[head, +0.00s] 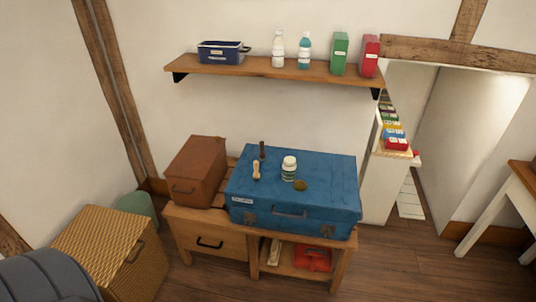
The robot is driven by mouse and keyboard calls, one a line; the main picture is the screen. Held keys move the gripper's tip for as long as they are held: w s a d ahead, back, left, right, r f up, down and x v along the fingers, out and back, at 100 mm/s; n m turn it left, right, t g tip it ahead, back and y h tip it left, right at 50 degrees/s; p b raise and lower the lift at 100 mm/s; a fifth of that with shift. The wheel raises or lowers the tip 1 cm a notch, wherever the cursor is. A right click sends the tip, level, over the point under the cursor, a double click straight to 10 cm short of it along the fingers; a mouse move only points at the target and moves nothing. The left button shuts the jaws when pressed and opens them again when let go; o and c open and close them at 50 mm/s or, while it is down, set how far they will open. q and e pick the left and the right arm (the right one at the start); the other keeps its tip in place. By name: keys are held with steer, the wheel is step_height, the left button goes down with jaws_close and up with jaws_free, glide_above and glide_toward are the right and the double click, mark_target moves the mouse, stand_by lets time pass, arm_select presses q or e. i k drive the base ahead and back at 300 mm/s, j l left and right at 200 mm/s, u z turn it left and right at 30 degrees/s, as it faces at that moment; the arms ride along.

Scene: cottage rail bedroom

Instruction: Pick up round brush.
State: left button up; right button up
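Several small items stand or lie on top of a blue suitcase (335,195), which sits on a wooden bench (205,222). They are a pale wooden handle-like item (256,170), a dark brown slim item (262,150), a white bottle with a label (289,169) and a small olive-brown round item (300,185). Which of these is the round brush I cannot tell for sure; the round item lies flat, just right of the bottle. Neither of my grippers is in view.
A brown case (196,172) stands left of the suitcase. A wall shelf (270,68) above holds a blue tin, two bottles and two boxes. A wicker basket (105,250) and a dark grey ribbed object (45,280) are at lower left. Wooden floor (400,270) is clear at lower right.

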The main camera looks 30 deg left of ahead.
mark_target(262, 155)
steer(key=u, duration=1)
